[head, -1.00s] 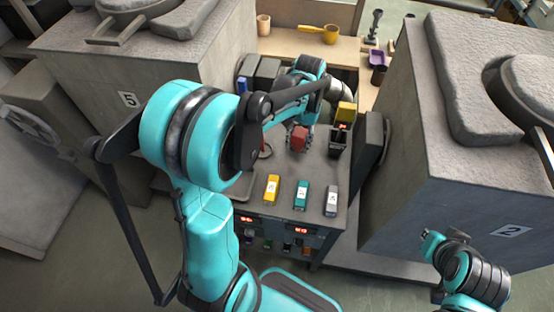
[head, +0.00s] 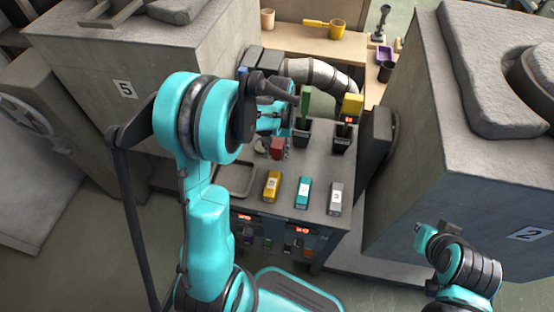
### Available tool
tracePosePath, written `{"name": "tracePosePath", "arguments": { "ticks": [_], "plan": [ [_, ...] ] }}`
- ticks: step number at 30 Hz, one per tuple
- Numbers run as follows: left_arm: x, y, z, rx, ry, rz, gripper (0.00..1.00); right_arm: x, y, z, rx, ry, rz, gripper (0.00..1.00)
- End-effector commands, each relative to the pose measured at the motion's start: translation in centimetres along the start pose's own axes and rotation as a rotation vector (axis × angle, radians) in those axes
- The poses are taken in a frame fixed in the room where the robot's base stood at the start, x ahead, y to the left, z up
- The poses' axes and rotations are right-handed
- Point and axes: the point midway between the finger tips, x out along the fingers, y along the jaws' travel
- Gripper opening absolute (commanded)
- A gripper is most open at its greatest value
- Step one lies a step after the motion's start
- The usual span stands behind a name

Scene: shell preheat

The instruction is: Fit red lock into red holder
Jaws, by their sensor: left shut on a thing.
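The red lock (head: 277,148) is a small red block above the grey cabinet top, in the head view. My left gripper (head: 279,145) is shut on it, its fingers partly hidden by the block and the teal wrist behind. It hangs beside the black stand with the green piece. I cannot pick out the red holder with certainty; small coloured fittings (head: 288,246) sit on the cabinet's shaded front panel. My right gripper (head: 424,238) is at lower right, away from the cabinet, and its finger gap is too small to read.
Yellow (head: 272,186), teal (head: 303,193) and grey (head: 335,199) labelled blocks stand along the cabinet's front edge. A shallow tray (head: 250,193) lies to their left. Black stands holding a green piece (head: 306,104) and a yellow piece (head: 352,105) are behind. Large stone blocks flank the cabinet.

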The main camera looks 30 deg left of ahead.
Motion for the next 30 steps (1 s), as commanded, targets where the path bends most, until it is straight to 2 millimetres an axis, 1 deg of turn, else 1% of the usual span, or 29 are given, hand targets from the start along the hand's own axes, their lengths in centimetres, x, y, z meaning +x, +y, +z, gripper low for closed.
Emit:
{"name": "tracePosePath", "arguments": {
  "ticks": [1,3,6,13,17,18,20,21,30],
  "plan": [
    [1.1,0.0,-0.1,0.0,0.0,0.0,0.04,0.4,0.0,0.3,0.0,0.0,0.0,0.0],
    [2.3,0.0,-0.3,0.0,0.0,0.0,0.04,0.8,0.0,0.6,0.0,0.0,0.0,0.0],
    [3.5,0.0,-0.5,0.0,0.0,0.0,0.04,1.2,0.0,0.8,0.0,0.0,0.0,0.0],
    [3.5,0.0,-0.4,0.0,0.0,0.0,0.04,1.1,0.0,0.8,0.0,0.0,0.0,0.0],
    [3.9,0.0,-0.5,0.0,0.0,0.0,0.04,1.3,0.0,1.0,0.0,0.0,0.0,0.0],
    [3.9,0.0,-0.5,0.0,0.0,0.0,0.37,1.4,0.0,1.0,0.0,0.0,0.0,0.0],
    [3.8,0.0,-0.5,0.0,0.0,0.0,0.53,1.3,0.0,0.9,0.0,0.0,0.0,0.0],
    [3.8,0.0,-0.5,0.0,0.0,0.0,0.55,1.3,0.0,0.9,0.0,0.0,0.0,0.0],
    [3.6,0.0,-0.5,0.0,0.0,0.0,0.55,1.2,0.0,0.8,0.0,0.0,0.0,0.0]
  ]
}}
